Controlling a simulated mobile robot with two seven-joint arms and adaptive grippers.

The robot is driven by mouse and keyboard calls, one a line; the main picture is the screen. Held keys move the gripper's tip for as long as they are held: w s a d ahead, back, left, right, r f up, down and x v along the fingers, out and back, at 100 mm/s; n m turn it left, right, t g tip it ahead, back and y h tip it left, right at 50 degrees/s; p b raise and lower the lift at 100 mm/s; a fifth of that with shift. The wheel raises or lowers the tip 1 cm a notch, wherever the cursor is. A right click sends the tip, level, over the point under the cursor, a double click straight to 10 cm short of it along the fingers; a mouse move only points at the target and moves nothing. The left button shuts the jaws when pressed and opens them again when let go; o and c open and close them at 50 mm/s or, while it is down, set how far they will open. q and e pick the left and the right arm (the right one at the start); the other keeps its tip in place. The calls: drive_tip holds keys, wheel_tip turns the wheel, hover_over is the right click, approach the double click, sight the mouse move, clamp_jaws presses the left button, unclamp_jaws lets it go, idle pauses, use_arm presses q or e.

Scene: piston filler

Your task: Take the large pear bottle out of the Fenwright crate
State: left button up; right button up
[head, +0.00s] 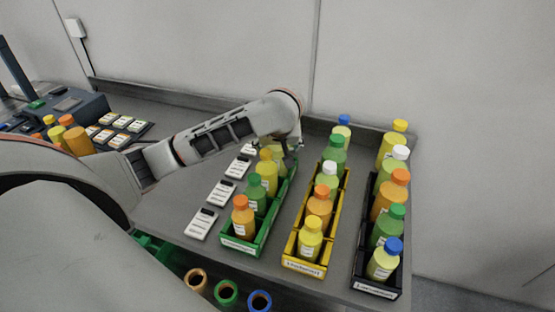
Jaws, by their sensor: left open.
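My left gripper (284,147) is open and hangs low over the far end of the green crate (247,246), close to the rear bottles. Its fingers are small and partly hidden, and I see nothing held in it. The green crate holds a row of bottles: orange (242,218) in front, then green (256,195), yellow (267,172) and others partly hidden by my gripper. The yellow crate (304,269) and black crate (376,289) also hold rows of bottles. The crate labels are too small for me to read surely, so I cannot tell which is Fenwright or which bottle is pear.
White label cards (202,224) lie left of the green crate. Coloured rings (227,292) show at the front edge. A dark machine (75,103) with orange bottles (79,141) stands at left. A wall closes off the back. Narrow bare strips separate the crates.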

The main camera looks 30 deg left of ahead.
use_arm(q)
drive_tip(key=shift+w+a+f, duration=0.2)
drive_tip(key=shift+w+f, duration=0.05)
drive_tip(key=shift+f, duration=0.1)
drive_tip(key=c, duration=1.7)
drive_tip(key=shift+r, duration=0.2)
